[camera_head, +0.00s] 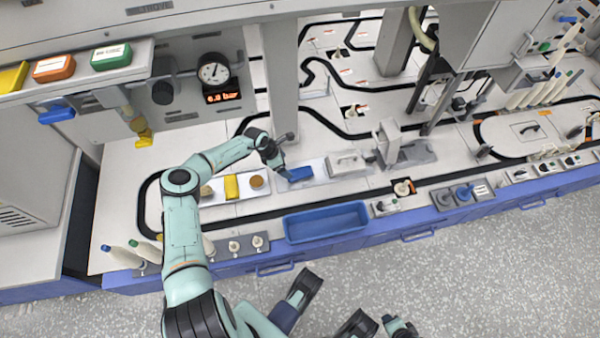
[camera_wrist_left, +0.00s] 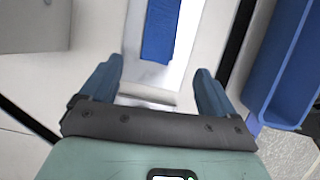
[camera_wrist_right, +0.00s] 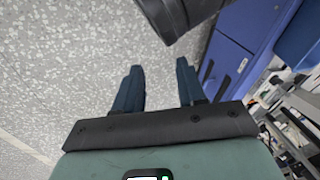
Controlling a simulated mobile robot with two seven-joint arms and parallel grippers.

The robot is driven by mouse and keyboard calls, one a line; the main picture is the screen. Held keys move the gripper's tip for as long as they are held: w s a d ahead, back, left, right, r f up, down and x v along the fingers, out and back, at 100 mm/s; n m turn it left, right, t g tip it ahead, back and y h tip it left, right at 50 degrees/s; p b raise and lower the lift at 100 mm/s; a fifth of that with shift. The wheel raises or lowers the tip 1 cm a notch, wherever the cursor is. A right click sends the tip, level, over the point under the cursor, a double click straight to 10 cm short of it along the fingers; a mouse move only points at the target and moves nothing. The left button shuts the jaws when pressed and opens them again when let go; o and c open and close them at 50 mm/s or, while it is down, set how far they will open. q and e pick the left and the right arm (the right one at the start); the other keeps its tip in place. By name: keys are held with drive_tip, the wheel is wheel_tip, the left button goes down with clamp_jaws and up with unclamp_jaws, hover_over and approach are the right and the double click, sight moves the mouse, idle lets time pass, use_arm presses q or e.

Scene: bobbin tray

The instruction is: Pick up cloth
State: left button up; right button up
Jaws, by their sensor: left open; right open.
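A blue flat piece (camera_head: 299,174), apparently the cloth, lies on a pale tray (camera_head: 322,178) on the bench. It also shows as a blue strip (camera_wrist_left: 158,32) in the left wrist view, ahead of and between my fingers. My left gripper (camera_head: 281,173) is open and empty, close to the cloth's left end in the head view. It also shows in the left wrist view (camera_wrist_left: 155,75), with the cloth beyond its fingertips; I cannot tell the height gap. My right gripper (camera_wrist_right: 158,75) is open and empty over the speckled floor.
A yellow block (camera_head: 231,187) and a round brown item (camera_head: 256,182) sit left of the cloth. An empty blue bin (camera_head: 326,222) is at the bench's front edge. A grey post (camera_head: 280,80) rises behind the cloth. A grey block with a handle (camera_head: 346,163) stands to the right.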

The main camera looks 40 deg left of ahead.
sight(294, 173)
use_arm(q)
drive_tip(key=b+x, duration=0.1)
drive_tip(key=x, duration=0.2)
drive_tip(key=shift+f, duration=0.15)
drive_tip(key=shift+w+d+f, duration=0.1)
drive_tip(key=shift+w+f, duration=0.1)
drive_tip(key=shift+f, duration=0.2)
drive_tip(key=b+x, duration=0.2)
drive_tip(key=x, duration=0.3)
drive_tip(key=shift+w, duration=0.1)
use_arm(e)
drive_tip(key=s+d+f+g, duration=0.1)
drive_tip(key=s+f+g, duration=0.1)
drive_tip(key=s+f, duration=0.2)
drive_tip(key=shift+s+d+f, duration=0.2)
drive_tip(key=shift+s+f, duration=0.05)
drive_tip(key=shift+f, duration=0.65)
use_arm(q)
drive_tip(key=c, duration=1.1)
